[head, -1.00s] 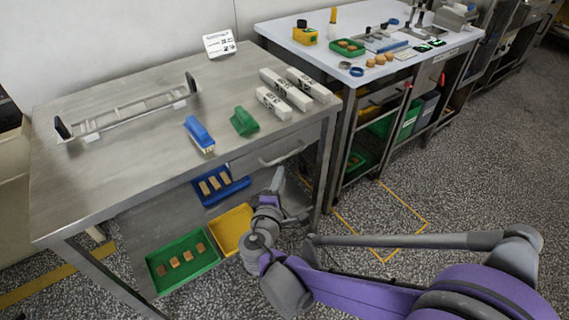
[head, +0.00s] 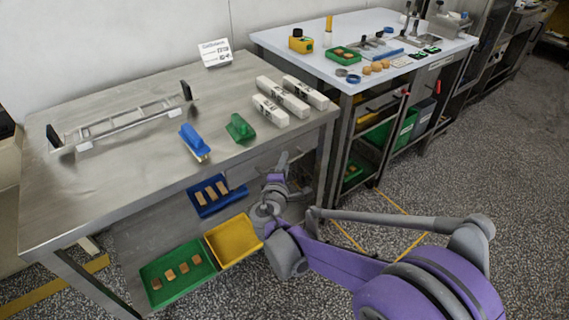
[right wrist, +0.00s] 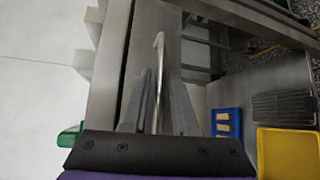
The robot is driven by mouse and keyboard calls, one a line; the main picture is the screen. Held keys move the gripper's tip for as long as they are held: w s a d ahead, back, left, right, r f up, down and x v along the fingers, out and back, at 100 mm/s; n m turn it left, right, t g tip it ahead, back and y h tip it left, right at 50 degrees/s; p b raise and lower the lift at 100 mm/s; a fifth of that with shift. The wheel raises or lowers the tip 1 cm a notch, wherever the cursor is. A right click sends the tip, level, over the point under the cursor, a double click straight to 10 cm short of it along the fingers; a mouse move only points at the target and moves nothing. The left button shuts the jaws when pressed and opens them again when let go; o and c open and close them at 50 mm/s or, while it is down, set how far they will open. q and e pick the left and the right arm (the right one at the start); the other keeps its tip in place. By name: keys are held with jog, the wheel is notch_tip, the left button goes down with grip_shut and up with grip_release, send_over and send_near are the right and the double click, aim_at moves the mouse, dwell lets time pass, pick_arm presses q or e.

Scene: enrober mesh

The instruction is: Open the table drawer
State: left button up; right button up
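The steel table (head: 110,185) has a drawer (head: 309,141) under the right part of its top, and the drawer looks closed. In the head view my right gripper (head: 284,161) is in front of the drawer and hides most of the handle. In the right wrist view the drawer's curved metal handle (right wrist: 159,48) stands between the two fingers of my right gripper (right wrist: 160,84). The fingers are apart, one on each side of the handle; I cannot tell whether either touches it. My left gripper is not in view.
A blue tray (head: 232,202), a yellow tray (head: 222,256) and a green tray (head: 152,292) lie on the shelf below. White boxes (head: 284,98), a green brush (head: 239,128) and a blue brush (head: 193,140) are on top. A second table (head: 300,62) stands to the right.

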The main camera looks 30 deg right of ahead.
grip_shut()
dwell(1.3)
